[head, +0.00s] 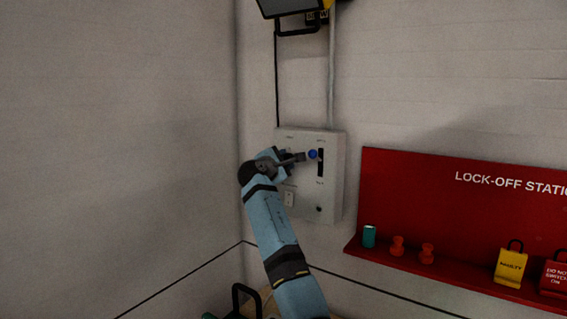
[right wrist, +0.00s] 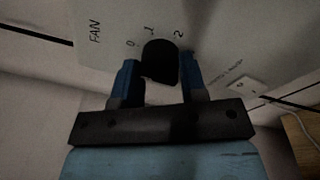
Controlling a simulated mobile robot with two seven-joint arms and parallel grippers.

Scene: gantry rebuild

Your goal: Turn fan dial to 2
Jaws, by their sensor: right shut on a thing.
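The fan dial (right wrist: 160,64) is a black knob on the pale control panel (right wrist: 105,65). In the right wrist view the word FAN and the marks 0, 1 and 2 show around it. The dial's pointer cannot be made out. My right gripper (right wrist: 161,82) has its two blue fingers on either side of the dial and is shut on it. In the head view my right gripper (head: 288,157) is at the upper left of the wall panel (head: 334,200) and hides the dial. My left gripper is not in view.
A red lock-off board (head: 410,185) with a shelf of tags and padlocks is to the right. A dark-framed device (head: 292,8) hangs above. The wall left of the panel is bare.

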